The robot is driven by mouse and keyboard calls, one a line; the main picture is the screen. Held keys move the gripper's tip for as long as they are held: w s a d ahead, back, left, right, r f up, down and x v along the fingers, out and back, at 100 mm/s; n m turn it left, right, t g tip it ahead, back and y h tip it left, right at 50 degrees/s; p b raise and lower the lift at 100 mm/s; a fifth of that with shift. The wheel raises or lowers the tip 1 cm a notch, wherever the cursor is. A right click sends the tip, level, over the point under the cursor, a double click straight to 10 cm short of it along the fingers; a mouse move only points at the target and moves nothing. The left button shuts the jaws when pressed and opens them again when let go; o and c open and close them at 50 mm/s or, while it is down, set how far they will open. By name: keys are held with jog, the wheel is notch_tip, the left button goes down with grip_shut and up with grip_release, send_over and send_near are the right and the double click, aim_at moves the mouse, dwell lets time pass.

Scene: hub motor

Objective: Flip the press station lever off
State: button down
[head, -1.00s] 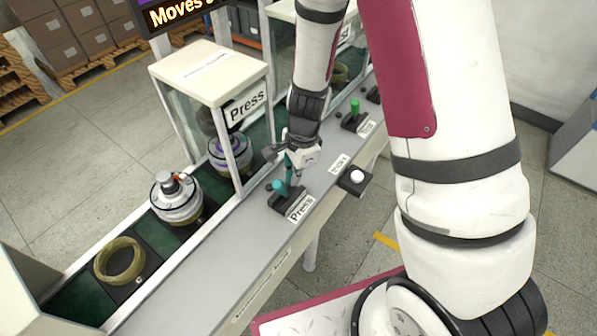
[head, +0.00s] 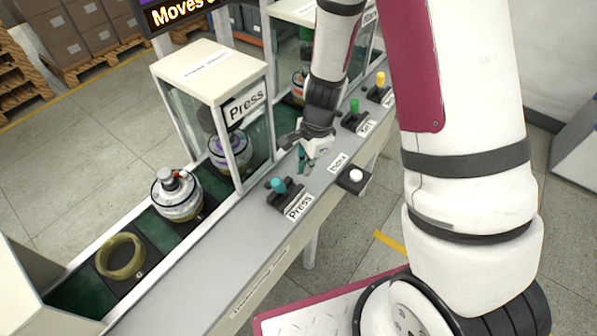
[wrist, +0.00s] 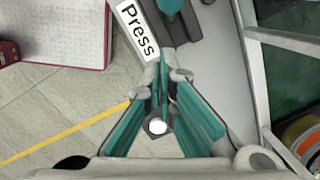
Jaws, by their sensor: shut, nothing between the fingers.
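The press station lever (head: 278,186) has a teal knob and stands on a dark base beside a "Press" label (head: 299,206) on the grey rail. In the wrist view the lever's teal part (wrist: 172,8) shows at the top edge, beyond the fingertips. My gripper (head: 303,168) is shut and empty, above the rail just behind and to the right of the lever, apart from it. In the wrist view its teal fingers (wrist: 164,88) meet at the tips. The press station (head: 212,75) is a glass box with a cream top and a "Press" sign.
A white button (head: 355,176) on a black base sits at the rail's edge by the "Move" label (head: 338,161). A green lever (head: 354,105) and a yellow lever (head: 380,79) stand farther back. A motor part (head: 177,195) and a ring (head: 121,257) lie on the belt.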

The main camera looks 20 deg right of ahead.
notch_tip(320, 180, up, 10)
jog(key=s, duration=0.1)
jog(key=shift+s+a+p, duration=0.3)
jog(key=shift+s, duration=0.05)
jog(key=shift+f, duration=0.1)
jog(key=s+r+n+t, duration=0.1)
jog(key=s+r+n, duration=0.25)
jog(key=r, duration=0.35)
jog(key=s+r+n+t, duration=0.15)
jog(key=r+n, duration=0.25)
jog(key=r, duration=0.4)
jog(key=s+d+r+n+t+h, duration=0.1)
jog(key=s+d+r+n+t, duration=0.1)
jog(key=s+r+n, duration=0.6)
jog(key=shift+s+d+r, duration=0.45)
jog(key=shift+s+d, duration=0.05)
jog(key=shift+s, duration=1.6)
jog(key=shift+n+t, duration=0.25)
